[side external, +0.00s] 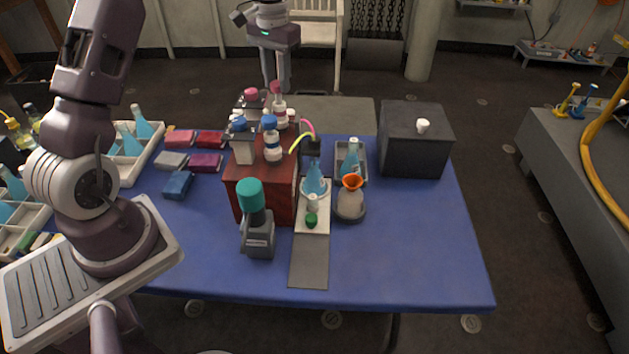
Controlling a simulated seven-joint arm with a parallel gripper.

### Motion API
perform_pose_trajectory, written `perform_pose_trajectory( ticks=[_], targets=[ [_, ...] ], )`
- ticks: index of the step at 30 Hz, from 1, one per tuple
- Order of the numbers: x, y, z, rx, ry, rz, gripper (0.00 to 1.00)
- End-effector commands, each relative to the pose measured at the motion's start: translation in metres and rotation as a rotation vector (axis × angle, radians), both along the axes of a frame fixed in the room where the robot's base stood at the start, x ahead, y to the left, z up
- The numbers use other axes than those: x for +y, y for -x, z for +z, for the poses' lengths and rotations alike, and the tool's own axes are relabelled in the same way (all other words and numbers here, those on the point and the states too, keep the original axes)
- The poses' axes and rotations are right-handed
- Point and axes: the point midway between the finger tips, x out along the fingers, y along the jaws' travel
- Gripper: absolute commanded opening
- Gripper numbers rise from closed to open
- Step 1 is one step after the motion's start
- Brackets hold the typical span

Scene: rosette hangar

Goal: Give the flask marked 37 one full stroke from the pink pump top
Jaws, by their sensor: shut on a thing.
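My gripper (278,84) points down over the back of the red-brown box (251,195). Its fingers are shut on the dark pink top (276,88) of a white bottle-like pump (279,106). A lighter pink top (251,92) shows just left of it. Blue-topped pumps (270,123) stand in front on the same box. A conical flask with blue liquid (314,178) is on a pale board beside the box, below a pink and yellow tube (304,134). Another blue flask (350,160) stands in a grey tray. No number can be read on any flask.
A teal-topped grey device (257,233) and an orange-rimmed vessel (350,200) stand in front. A dark box with a white knob (412,140) is at the right. Coloured packets (178,185) and flask racks (150,150) lie left. The blue table's (415,250) front right is clear.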

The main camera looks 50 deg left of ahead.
Motion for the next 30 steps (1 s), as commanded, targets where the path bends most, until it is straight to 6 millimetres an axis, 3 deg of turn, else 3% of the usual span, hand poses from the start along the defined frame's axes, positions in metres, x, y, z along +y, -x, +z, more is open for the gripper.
perform_pose_trajectory(
  ticks=[26, 27, 30],
  targets=[
    [0.001, 0.0, -0.015, -0.002, -0.003, 0.001, 0.04],
    [0.001, 0.0, -0.015, -0.002, -0.003, 0.001, 0.32],
    [0.001, 0.0, -0.015, -0.001, -0.002, 0.001, 0.49]
  ],
)
